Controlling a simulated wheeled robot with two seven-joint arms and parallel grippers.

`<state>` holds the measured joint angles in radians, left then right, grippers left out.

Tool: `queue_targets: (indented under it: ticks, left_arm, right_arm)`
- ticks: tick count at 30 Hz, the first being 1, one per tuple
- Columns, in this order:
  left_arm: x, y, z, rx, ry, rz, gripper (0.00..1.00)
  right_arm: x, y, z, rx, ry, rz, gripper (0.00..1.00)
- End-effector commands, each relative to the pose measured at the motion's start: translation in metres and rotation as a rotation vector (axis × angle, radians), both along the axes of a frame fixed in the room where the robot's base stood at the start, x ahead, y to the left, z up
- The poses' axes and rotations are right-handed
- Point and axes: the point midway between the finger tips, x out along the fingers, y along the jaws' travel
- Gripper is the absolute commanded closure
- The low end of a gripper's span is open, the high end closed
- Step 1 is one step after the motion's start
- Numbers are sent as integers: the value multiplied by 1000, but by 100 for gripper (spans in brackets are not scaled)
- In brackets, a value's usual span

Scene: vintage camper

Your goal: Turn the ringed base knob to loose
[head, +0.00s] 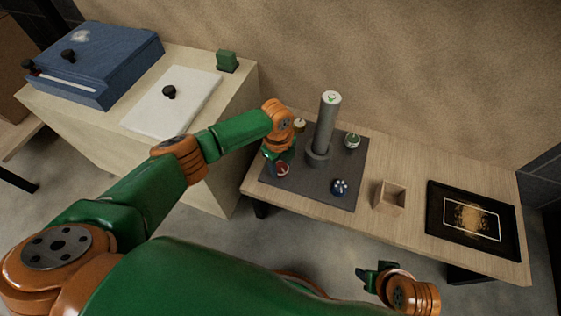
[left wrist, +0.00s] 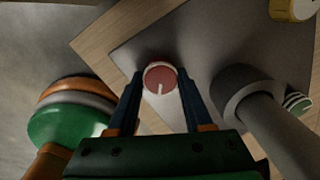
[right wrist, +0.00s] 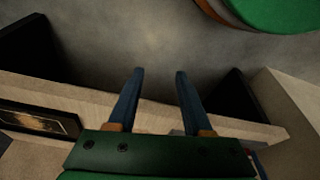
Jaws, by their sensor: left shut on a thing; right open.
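A red knob with a pale pointer line and pale rim sits on the dark mat (head: 315,190) beside the grey post (head: 325,125). The red knob (left wrist: 160,77) is between my left fingertips in the left wrist view, its line pointing toward the palm. My left gripper (head: 279,166) is shut on it, partly covering it in the head view. Other knobs on the mat are a blue one with white dots (head: 340,188), a green-and-white banded one (head: 352,141) and a yellow one (head: 299,125). My right gripper (right wrist: 160,73) is open and empty, away from the bench.
The post rises from a thick collar right of the red knob. A counter (head: 190,130) at left holds a blue case (head: 95,65), a white panel and a green block.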

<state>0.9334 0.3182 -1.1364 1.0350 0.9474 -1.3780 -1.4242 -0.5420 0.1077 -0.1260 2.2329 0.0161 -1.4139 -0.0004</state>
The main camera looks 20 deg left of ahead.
Motion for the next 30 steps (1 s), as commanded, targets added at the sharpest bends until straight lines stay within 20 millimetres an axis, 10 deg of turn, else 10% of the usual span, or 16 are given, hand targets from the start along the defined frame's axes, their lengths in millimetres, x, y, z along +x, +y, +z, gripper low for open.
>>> queue_targets:
  ticks: [15, 30]
  left_arm:
    - [-1, 1, 3, 5, 0, 473, 100]
    - [-1, 0, 1, 5, -2, 946, 100]
  right_arm:
    - [-15, -4, -69, -15, 50, 4, 50]
    - [-37, -9, -97, -23, 71, 9, 50]
